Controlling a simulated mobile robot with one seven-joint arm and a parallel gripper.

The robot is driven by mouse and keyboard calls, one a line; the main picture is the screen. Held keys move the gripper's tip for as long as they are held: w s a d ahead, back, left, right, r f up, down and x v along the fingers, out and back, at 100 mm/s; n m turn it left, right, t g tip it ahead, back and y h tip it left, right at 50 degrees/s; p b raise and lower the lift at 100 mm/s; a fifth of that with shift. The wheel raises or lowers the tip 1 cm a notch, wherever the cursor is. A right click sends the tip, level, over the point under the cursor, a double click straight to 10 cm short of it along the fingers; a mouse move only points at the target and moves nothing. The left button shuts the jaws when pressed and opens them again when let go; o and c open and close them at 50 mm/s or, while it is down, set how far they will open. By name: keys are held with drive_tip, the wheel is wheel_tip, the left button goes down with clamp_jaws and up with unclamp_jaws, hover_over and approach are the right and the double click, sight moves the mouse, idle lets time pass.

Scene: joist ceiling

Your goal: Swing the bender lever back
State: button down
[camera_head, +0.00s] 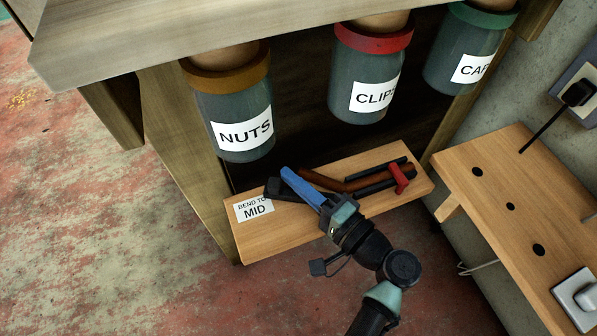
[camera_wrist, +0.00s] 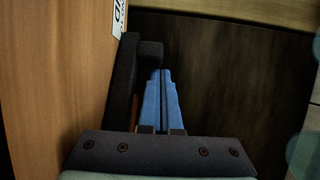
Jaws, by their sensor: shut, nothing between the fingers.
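The bender lies on a wooden board (camera_head: 290,233) under the jars, beside a white label reading "BEND TO MID" (camera_head: 254,208). It shows a black block (camera_head: 274,188) at its left end, a rust-brown bar (camera_head: 322,181), dark bars and a red handle piece (camera_head: 398,178) at the right. I cannot tell for certain which bar is the lever. My gripper (camera_head: 287,173) has its blue fingers shut and empty, crossing in front of the bender near the black block. In the wrist view the shut fingers (camera_wrist: 161,74) lie just right of a black part (camera_wrist: 124,85); contact is unclear.
Jars labelled NUTS (camera_head: 235,115), CLIPS (camera_head: 365,85) and a partly cut-off label (camera_head: 465,55) hang above the board. A wooden bench with holes (camera_head: 510,180) stands at the right by the wall. The floor at the left is clear.

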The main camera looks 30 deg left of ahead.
drive_tip(key=shift+s+d+r+p, duration=0.15)
drive_tip(key=shift+s+d+p, duration=0.45)
drive_tip(key=shift+s+p, duration=0.3)
drive_tip(key=shift+s+d+p, duration=0.75)
drive_tip(key=shift+s+d, duration=0.1)
drive_tip(key=shift+d, duration=0.15)
drive_tip(key=shift+d, duration=0.1)
idle(0.8)
